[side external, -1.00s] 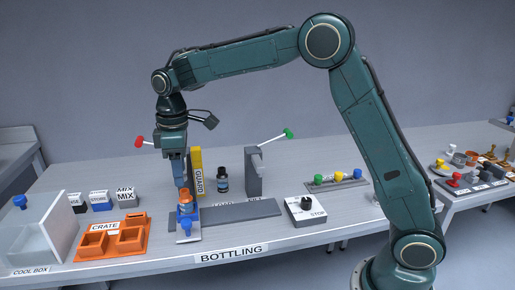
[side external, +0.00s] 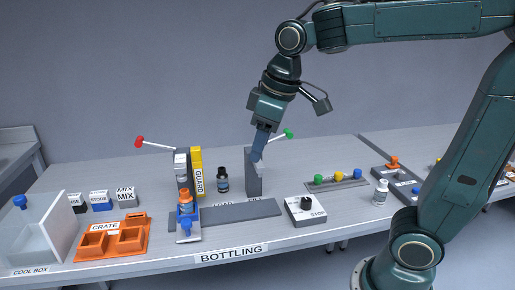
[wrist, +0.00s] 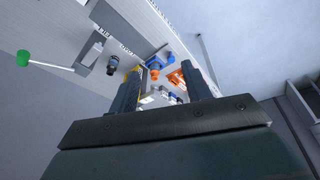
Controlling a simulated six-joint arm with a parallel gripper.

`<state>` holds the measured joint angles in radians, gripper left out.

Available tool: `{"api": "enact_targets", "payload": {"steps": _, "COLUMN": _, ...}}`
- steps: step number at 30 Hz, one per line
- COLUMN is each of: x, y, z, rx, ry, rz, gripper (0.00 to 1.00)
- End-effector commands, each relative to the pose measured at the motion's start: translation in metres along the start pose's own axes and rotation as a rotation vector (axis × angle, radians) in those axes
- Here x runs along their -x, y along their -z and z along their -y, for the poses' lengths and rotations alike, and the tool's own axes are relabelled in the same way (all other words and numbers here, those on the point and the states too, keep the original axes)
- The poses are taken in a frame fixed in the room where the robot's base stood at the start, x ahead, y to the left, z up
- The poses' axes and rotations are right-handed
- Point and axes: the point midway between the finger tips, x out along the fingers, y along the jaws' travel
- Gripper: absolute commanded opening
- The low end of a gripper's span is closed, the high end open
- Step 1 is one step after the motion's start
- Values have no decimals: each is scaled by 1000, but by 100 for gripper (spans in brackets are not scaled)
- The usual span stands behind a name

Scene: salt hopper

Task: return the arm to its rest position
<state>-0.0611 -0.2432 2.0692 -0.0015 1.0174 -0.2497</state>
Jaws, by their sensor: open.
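My gripper (side external: 259,150) is raised over the bottling bench, pointing down and slightly left, in front of the grey post with the green-knobbed lever in the side view. In the wrist view its two fingers (wrist: 165,85) stand apart with nothing held between them. My arm is bent, its upper link running off the top right of the side view. An orange-capped bottle (side external: 185,201) stands in the blue holder (side external: 184,224) on the bench, well left of my gripper.
The yellow guard (side external: 197,171), a dark bottle (side external: 222,184) and the grey post (side external: 254,181) stand behind the long grey plate (side external: 240,213). The orange crate (side external: 140,240) and cool box (side external: 35,240) are at left. The knob box (side external: 305,211) and a white bottle (side external: 380,193) are at right.

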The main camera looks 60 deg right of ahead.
Motion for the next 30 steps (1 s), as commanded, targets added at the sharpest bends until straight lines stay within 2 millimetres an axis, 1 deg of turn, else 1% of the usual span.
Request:
{"api": "enact_targets", "payload": {"steps": 1, "x": 4, "y": -12, "z": 1, "rx": -23, "ry": -6, "rz": -16, "gripper": 48}}
{"api": "enact_targets", "payload": {"steps": 8, "x": 13, "y": -58, "z": 8, "rx": -129, "ry": -26, "rz": -81, "gripper": 48}}
{"api": "enact_targets", "payload": {"steps": 12, "x": 13, "y": -87, "z": 13, "rx": -193, "ry": -36, "rz": -121, "gripper": 48}}
{"api": "enact_targets", "payload": {"steps": 18, "x": 8, "y": -119, "z": 20, "rx": -268, "ry": -45, "rz": -167, "gripper": 48}}
{"api": "enact_targets", "payload": {"steps": 21, "x": 6, "y": -128, "z": 21, "rx": -291, "ry": -48, "rz": -181, "gripper": 48}}
{"api": "enact_targets", "payload": {"steps": 24, "x": 4, "y": -133, "z": 22, "rx": -304, "ry": -49, "rz": -189, "gripper": 48}}
{"api": "enact_targets", "payload": {"steps": 30, "x": 3, "y": -134, "z": 23, "rx": -309, "ry": -49, "rz": -190, "gripper": 48}}
